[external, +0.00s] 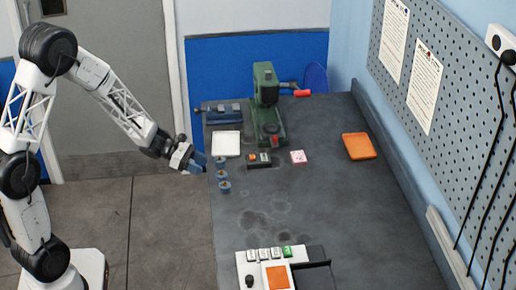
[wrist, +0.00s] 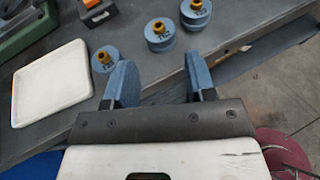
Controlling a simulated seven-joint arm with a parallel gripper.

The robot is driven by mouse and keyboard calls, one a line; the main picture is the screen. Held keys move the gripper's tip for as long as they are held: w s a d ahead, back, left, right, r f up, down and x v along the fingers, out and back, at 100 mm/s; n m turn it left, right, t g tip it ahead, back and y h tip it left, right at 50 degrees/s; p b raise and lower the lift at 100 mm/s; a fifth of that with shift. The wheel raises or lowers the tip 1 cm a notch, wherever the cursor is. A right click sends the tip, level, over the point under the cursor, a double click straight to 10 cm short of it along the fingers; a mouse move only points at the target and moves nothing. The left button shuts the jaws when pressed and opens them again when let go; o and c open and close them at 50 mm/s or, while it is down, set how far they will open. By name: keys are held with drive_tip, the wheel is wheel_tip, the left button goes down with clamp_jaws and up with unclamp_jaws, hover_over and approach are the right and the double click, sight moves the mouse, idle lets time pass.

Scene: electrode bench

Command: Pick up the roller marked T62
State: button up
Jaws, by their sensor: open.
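Three blue rollers with yellow-brown tops stand in a row along the bench's left edge. In the external view they are the far roller (external: 221,162), the middle roller (external: 222,175) and the near roller (external: 225,187). The wrist view shows them as a left roller (wrist: 103,63), a middle roller (wrist: 160,37) and a right roller (wrist: 195,15). Their dark markings are too small to read surely, so I cannot tell which is T62. My gripper (external: 203,164) is open and empty, just off the bench edge beside the rollers. In the wrist view my gripper (wrist: 161,82) points toward them; its left finger appears close to the left roller.
A white tray (external: 227,144) and a dark button box (external: 258,161) lie near the rollers. A green press (external: 267,105) stands behind. A pink block (external: 298,157) and orange tray (external: 359,146) are farther right. A control panel (external: 270,275) is in front. The bench middle is clear.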

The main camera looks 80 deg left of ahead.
sight(219, 172)
drive_tip(key=shift+w, duration=0.1)
drive_tip(key=shift+x, duration=1.2)
drive_tip(key=shift+w+d, duration=0.1)
drive_tip(key=shift+x, duration=2.5)
drive_tip(key=c, duration=0.6)
drive_tip(key=shift+r, duration=0.15)
wheel_tip(219, 172, up, 10)
